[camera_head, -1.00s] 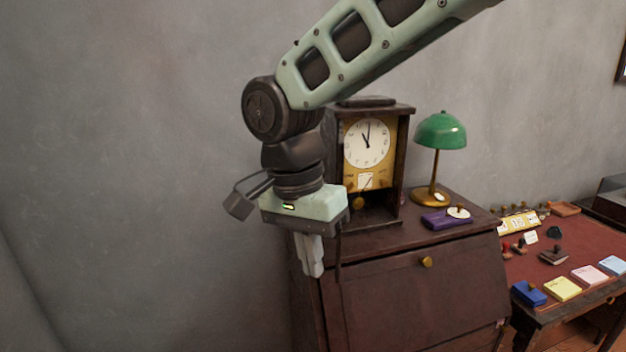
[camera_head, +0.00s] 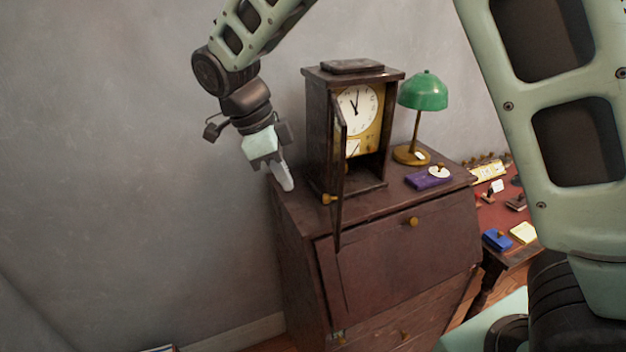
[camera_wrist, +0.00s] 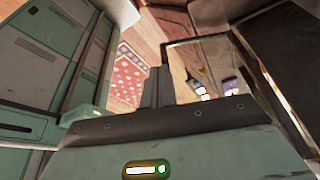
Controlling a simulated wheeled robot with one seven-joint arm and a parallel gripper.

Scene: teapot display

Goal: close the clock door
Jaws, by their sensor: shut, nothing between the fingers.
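The dark wooden clock (camera_head: 320,130) stands upright on the brown desk, with a white dial (camera_head: 357,110) and a gold lower panel. Its narrow door (camera_head: 337,225) stands open at the clock's left front, seen nearly edge-on and pointing toward me. A small brass knob (camera_head: 328,198) shows on the door's left. My gripper (camera_head: 287,182) is shut and empty, pointing down just left of the clock and door, with a visible gap in the head view. In the wrist view, my closed fingers (camera_wrist: 157,88) are beside a dark frame; I cannot tell whether they touch it.
A green lamp (camera_head: 423,92) and a purple box (camera_head: 428,178) stand right of the clock on the desk (camera_head: 390,255). A red-topped table with stamps and note pads is farther right. The grey wall is behind; the space left of the desk is free.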

